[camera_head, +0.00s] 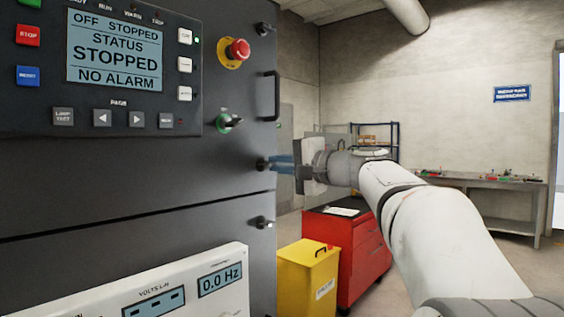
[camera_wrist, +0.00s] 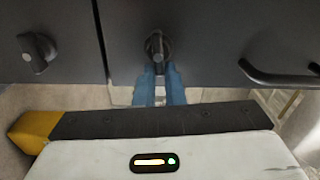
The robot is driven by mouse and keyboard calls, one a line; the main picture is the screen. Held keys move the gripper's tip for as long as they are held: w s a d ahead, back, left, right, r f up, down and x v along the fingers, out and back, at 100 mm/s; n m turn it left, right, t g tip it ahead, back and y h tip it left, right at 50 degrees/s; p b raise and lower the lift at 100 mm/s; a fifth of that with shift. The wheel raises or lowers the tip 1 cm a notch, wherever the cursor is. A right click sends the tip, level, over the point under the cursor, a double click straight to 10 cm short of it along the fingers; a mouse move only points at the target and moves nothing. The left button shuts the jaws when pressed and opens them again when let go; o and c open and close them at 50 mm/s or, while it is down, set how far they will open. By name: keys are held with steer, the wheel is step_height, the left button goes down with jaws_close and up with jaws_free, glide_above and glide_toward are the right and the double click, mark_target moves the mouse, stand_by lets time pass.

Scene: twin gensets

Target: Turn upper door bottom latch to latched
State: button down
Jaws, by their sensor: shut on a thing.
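The upper door bottom latch (camera_head: 263,164) is a small dark knob near the right edge of the upper door (camera_head: 120,185), just above the seam to the panel below. My gripper (camera_head: 285,164) reaches it from the right, its blue fingers shut on the latch. In the wrist view the latch (camera_wrist: 157,48) stands between the fingertips of my gripper (camera_wrist: 159,72), and its grip bar runs up and down in the picture. The fingers hide part of the latch in the head view, so its exact turn is hard to tell there.
A similar latch (camera_head: 264,223) sits below the seam, another (camera_head: 263,29) near the door's top. A door handle (camera_head: 271,96), green-lit selector knob (camera_head: 229,122) and red emergency stop (camera_head: 238,49) are close above. A yellow bin (camera_head: 308,278) and red cabinet (camera_head: 350,250) stand below my arm.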

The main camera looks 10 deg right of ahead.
steer(key=shift+a+f+m, duration=0.1)
steer(key=shift+f+m, duration=0.25)
steer(key=shift+m, duration=0.15)
stand_by(0.3)
steer(key=c, duration=1.4)
jaws_free()
steer(key=shift+a+r, duration=0.15)
steer(key=shift+a, duration=0.05)
steer(key=shift+d, duration=0.1)
steer(key=v, duration=0.7)
steer(key=shift+s+d+b, duration=0.25)
steer(key=shift+b, duration=0.15)
